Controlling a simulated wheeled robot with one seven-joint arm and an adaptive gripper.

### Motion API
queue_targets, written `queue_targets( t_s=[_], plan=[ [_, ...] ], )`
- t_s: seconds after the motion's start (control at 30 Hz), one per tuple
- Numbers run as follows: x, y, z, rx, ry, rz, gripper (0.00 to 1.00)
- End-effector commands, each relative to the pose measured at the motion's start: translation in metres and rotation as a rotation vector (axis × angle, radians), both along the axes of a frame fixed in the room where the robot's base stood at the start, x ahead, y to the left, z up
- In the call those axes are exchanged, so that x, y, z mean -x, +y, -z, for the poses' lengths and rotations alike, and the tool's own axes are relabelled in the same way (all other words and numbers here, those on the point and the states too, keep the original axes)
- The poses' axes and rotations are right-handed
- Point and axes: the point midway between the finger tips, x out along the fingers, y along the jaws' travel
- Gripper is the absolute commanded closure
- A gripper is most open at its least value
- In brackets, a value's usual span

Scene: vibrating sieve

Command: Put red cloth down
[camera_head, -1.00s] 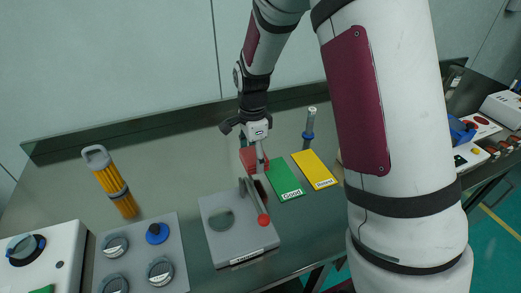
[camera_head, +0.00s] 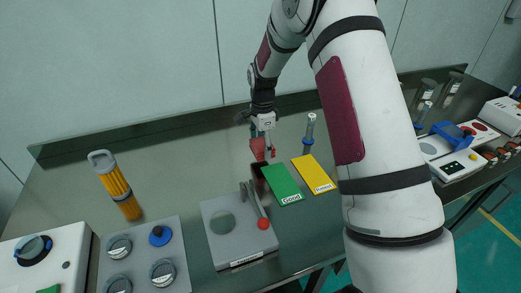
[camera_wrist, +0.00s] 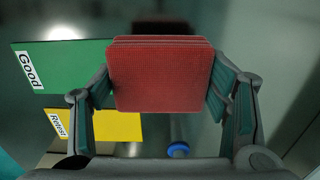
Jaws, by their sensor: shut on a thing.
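The red cloth (camera_wrist: 160,78) is a folded square stack held between the two fingers of my gripper (camera_wrist: 160,85) in the wrist view. In the head view the red cloth (camera_head: 258,148) hangs below my gripper (camera_head: 263,135), at the far left corner of the green "Good" card (camera_head: 283,185). A dark patch, seemingly a shadow, lies on the table beneath it. I cannot tell how high the cloth is above the table. The yellow "Retest" card (camera_head: 314,174) lies to the right of the green one.
A grey plate device with a red-knobbed lever (camera_head: 230,232) stands in front of the green card. A clear cylinder with a blue ring (camera_head: 309,130) stands behind the yellow card. A yellow-barred lantern (camera_head: 115,188) stands at left. Bare table (camera_head: 190,170) lies between them.

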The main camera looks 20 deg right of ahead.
Motion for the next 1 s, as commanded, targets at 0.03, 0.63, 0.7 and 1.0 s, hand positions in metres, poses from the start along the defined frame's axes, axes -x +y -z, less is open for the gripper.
queue_targets(
  t_s=[0.03, 0.63, 0.7, 1.0],
  plan=[
    [-0.008, -0.001, 0.001, 0.000, 0.000, 0.001, 0.58],
    [-0.019, -0.002, 0.037, 0.000, 0.000, 0.001, 0.58],
    [-0.019, -0.001, 0.037, 0.000, -0.001, 0.001, 0.58],
    [-0.019, -0.001, 0.040, 0.000, 0.000, 0.001, 0.13]
  ],
)
